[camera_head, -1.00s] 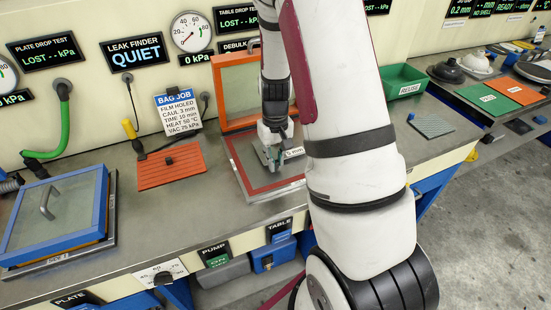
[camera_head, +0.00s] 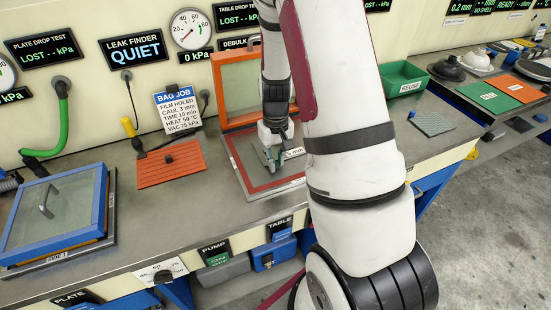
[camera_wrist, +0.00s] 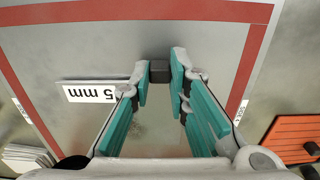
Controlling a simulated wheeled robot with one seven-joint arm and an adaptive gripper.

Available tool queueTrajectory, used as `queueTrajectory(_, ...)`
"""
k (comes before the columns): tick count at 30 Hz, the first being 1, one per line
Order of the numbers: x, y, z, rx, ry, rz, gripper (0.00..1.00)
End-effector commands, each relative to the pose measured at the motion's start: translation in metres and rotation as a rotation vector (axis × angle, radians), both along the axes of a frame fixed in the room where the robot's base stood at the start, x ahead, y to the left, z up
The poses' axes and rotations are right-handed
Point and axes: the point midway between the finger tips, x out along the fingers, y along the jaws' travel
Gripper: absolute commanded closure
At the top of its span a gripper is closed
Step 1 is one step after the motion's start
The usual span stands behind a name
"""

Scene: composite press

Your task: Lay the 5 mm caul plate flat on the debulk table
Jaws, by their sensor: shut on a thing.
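The grey 5 mm caul plate (camera_head: 286,164) is low over the debulk table (camera_head: 245,178), inside its red border, and looks flat. Its white "5 mm" label (camera_wrist: 97,92) reads upside down in the wrist view. My gripper (camera_head: 270,160) is over the plate, pointing down. In the wrist view my gripper (camera_wrist: 161,80) has its teal fingers closed around a small dark grip block (camera_wrist: 160,68) on the plate. The plate's edges are hard to make out against the grey table, so I cannot tell whether its underside touches it.
The table's orange-framed lid (camera_head: 230,90) stands open behind. An orange mat (camera_head: 170,165) lies to the left, with a blue-framed press (camera_head: 60,215) beyond it. A green reuse bin (camera_head: 402,82) and a grey textured square (camera_head: 433,123) are on the right.

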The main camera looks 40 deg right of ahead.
Motion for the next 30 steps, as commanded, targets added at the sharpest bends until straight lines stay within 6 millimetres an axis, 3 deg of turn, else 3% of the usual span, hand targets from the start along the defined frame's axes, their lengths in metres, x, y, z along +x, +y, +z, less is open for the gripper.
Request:
queueTrajectory(17, 0.0001, -0.0003, -0.0030, 0.000, 0.000, -0.001, 1.00)
queueTrajectory(18, 0.0001, -0.0003, -0.0028, 0.000, -0.001, 0.000, 0.77)
queueTrajectory(21, 0.0001, -0.0003, -0.0028, 0.000, -0.001, 0.000, 0.60)
queueTrajectory(30, 0.0001, -0.0001, -0.0016, 0.000, 0.000, 0.000, 0.60)
